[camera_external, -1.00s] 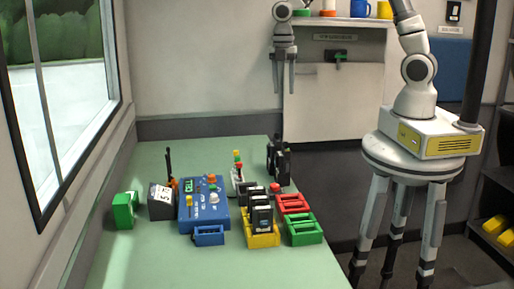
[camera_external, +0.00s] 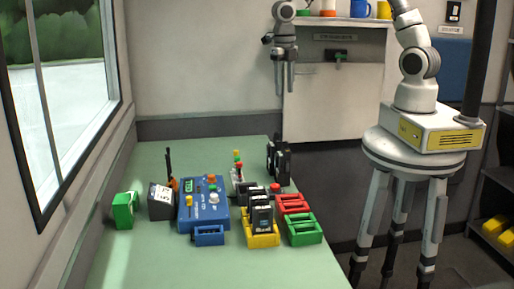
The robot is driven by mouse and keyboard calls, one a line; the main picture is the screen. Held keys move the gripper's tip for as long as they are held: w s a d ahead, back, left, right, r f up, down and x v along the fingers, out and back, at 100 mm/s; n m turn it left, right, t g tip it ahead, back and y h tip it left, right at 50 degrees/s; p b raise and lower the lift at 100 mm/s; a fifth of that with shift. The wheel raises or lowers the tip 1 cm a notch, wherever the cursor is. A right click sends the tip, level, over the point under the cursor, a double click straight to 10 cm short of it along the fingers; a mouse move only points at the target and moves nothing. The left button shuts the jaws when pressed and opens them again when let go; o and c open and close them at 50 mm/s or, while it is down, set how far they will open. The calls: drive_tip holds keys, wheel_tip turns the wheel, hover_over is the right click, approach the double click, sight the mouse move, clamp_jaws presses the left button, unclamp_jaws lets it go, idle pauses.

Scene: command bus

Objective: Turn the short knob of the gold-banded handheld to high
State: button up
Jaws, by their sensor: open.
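My gripper (camera_external: 284,90) hangs fingers down above the far end of the green table, well clear of everything on it. It is open and empty. Several dark handhelds stand in the yellow holder (camera_external: 262,240) at the table's front right. Two more dark upright devices (camera_external: 278,162) stand at the far right edge. A thin black antenna (camera_external: 168,160) rises beside an orange part behind the dark box at the left. I cannot make out a gold band or a short knob on any of them at this size.
A blue console (camera_external: 204,208) with coloured knobs sits mid-table, a blue tray (camera_external: 209,235) before it. A dark box (camera_external: 161,202) and green block (camera_external: 124,210) are at left. Red (camera_external: 292,204) and green (camera_external: 304,229) holders are at right. The table's front and far left are clear.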

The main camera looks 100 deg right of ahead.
drive_tip(key=f+b, duration=0.1)
drive_tip(key=f, duration=0.4)
drive_tip(key=f+b, duration=0.1)
drive_tip(key=f, duration=0.5)
drive_tip(key=f+b, duration=0.1)
drive_tip(key=f, duration=0.5)
drive_tip(key=shift+s+d+f, duration=0.15)
drive_tip(key=shift+s+f, duration=0.05)
drive_tip(key=shift+s, duration=0.1)
clamp_jaws()
